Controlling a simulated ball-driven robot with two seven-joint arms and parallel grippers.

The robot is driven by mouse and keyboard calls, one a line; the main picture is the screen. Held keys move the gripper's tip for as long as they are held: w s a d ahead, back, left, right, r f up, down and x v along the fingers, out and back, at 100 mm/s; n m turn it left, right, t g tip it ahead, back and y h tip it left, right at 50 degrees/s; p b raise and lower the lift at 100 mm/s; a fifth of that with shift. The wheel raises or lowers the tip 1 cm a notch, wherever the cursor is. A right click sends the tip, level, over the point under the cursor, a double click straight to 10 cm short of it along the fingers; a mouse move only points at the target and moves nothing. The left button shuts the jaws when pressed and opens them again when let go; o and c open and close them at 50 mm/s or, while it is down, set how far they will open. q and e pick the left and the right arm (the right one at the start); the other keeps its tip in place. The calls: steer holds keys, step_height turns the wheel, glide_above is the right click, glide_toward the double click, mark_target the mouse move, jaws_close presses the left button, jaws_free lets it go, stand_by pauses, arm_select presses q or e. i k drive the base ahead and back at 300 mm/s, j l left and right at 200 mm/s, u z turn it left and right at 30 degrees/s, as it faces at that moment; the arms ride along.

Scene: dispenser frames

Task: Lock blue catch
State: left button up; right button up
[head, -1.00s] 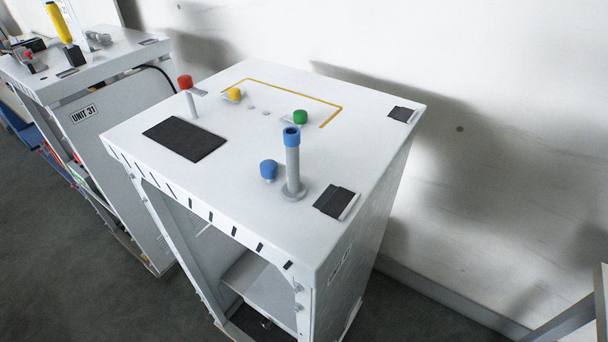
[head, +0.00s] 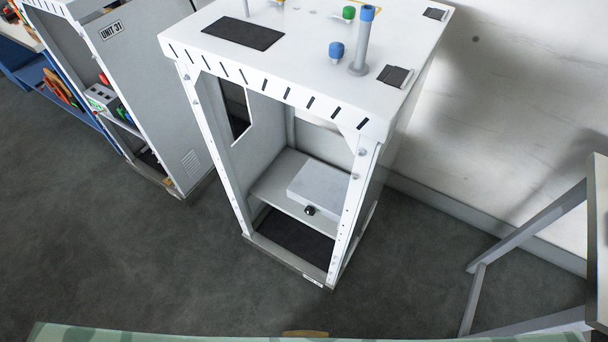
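A blue knob (head: 336,50) sits low on the white top of the dispenser frame (head: 310,60), near its front right. Beside it to the right stands a grey post with a blue cap (head: 367,13), upright on a round base. I cannot tell which of the two blue parts is the catch, or whether it is locked. A green knob (head: 348,13) sits behind them near the picture's top edge. Neither of my grippers is in view.
A black mat (head: 243,33) and a black pad (head: 394,76) lie on the top. A unit marked 31 (head: 140,90) stands left. A table (head: 597,240) stands right. Dark floor is clear in front.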

mark_target(336, 51)
steer(key=k+l+z, duration=0.15)
steer(key=l, duration=0.45)
steer(key=l+z, duration=0.1)
steer(key=l, duration=0.55)
